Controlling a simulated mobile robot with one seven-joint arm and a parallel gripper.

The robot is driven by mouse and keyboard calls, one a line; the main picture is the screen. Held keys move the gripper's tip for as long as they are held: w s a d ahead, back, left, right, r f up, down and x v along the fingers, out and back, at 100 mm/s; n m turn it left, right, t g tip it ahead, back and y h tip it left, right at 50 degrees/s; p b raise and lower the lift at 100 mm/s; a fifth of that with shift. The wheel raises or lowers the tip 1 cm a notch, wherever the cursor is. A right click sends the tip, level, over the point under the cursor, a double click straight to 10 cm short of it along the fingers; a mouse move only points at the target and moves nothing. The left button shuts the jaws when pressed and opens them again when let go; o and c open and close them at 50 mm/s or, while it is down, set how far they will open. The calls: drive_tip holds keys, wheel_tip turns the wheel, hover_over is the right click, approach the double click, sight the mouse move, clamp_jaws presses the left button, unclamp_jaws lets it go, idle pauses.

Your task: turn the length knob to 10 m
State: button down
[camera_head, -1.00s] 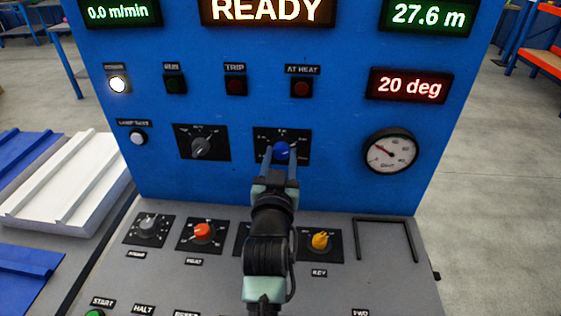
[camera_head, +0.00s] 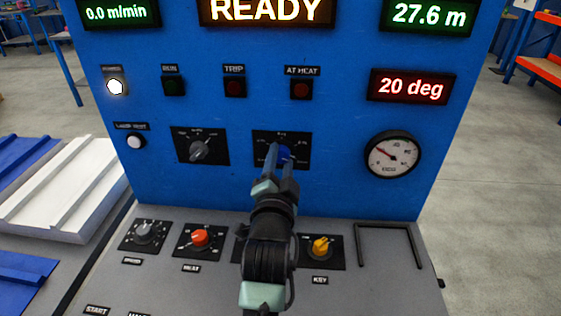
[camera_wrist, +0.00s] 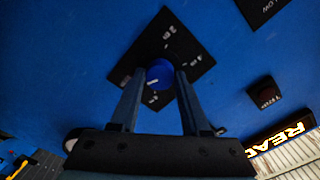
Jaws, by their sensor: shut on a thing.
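The blue length knob (camera_head: 284,153) sits on a black dial plate (camera_head: 302,137) in the middle of the upright blue panel. It also shows in the wrist view as a blue round cap (camera_wrist: 158,74) with a small white mark, on its black plate (camera_wrist: 187,46). My gripper (camera_head: 281,160) is shut on the knob, one finger on each side of it. The fingers partly hide the knob and lower dial in the head view. The dial markings are too small to read surely, and the knob's exact setting is unclear.
A grey selector knob (camera_head: 201,151) is left of the blue knob, and a round gauge (camera_head: 393,155) is right. Below, the sloped desk carries a grey knob (camera_head: 144,230), a red knob (camera_head: 200,237) and a yellow key knob (camera_head: 320,246). My arm hides part of the desk.

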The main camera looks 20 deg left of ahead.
drive_tip(key=shift+m, duration=0.6)
drive_tip(key=shift+c, duration=1.9)
unclamp_jaws()
drive_tip(key=v, duration=1.3)
